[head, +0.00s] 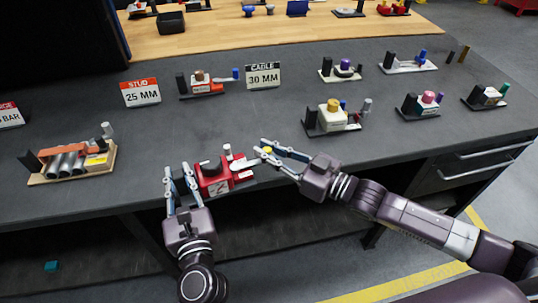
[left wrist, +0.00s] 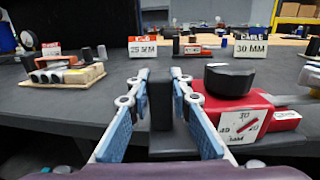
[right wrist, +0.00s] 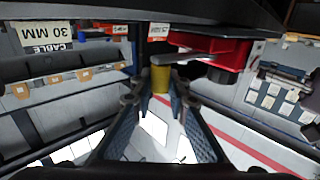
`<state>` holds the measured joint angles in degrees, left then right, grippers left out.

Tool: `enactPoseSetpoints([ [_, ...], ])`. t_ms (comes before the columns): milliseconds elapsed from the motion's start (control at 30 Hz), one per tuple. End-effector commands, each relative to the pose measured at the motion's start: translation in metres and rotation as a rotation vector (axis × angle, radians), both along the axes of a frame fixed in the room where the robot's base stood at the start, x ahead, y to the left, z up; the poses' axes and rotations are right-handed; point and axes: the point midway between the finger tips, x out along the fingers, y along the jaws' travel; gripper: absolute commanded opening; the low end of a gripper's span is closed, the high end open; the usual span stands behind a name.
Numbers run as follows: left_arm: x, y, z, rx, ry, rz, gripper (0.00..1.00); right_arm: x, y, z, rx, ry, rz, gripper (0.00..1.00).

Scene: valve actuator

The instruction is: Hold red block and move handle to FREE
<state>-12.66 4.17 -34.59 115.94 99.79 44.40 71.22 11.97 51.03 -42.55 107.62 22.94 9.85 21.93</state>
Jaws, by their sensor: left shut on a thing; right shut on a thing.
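The red block (head: 216,178) sits at the front of the dark bench with a round black knob (left wrist: 229,79) on top and a white label on its face. A grey lever handle (head: 243,164) reaches right from it to a yellow end knob (right wrist: 160,78). My left gripper (head: 176,173) is shut on the black upright post (left wrist: 161,103) just left of the red block. It is beside the red body, not around it. My right gripper (head: 264,148) is shut on the yellow knob. Any FREE marking is not readable here.
Signs reading STUD 25 MM (head: 141,92) and CABLE 30 MM (head: 263,76) stand behind. A wooden board with grey cylinders (head: 72,163) lies left. Several similar fixtures, one with a yellow knob (head: 333,117), stand right. The bench's front edge is close.

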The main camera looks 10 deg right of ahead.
Motion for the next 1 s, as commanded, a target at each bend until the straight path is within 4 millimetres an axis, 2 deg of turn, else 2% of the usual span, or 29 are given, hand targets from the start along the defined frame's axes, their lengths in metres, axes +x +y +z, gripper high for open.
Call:
enactPoseSetpoints([
  [33, -0.002, -0.005, -0.006, -0.005, 0.012, -0.013, 0.0, 0.007, 0.0, 0.003, 0.003, -0.006, -0.002, 0.0],
  [433, -0.002, -0.004, -0.006, -0.005, 0.013, -0.01, 0.0, 0.031, 0.008, 0.003, 0.001, -0.005, -0.005, 0.0],
  [1000, -0.002, -0.003, -0.007, -0.004, 0.013, -0.006, 0.0, 0.04, 0.012, 0.003, -0.001, -0.005, -0.008, 0.0],
])
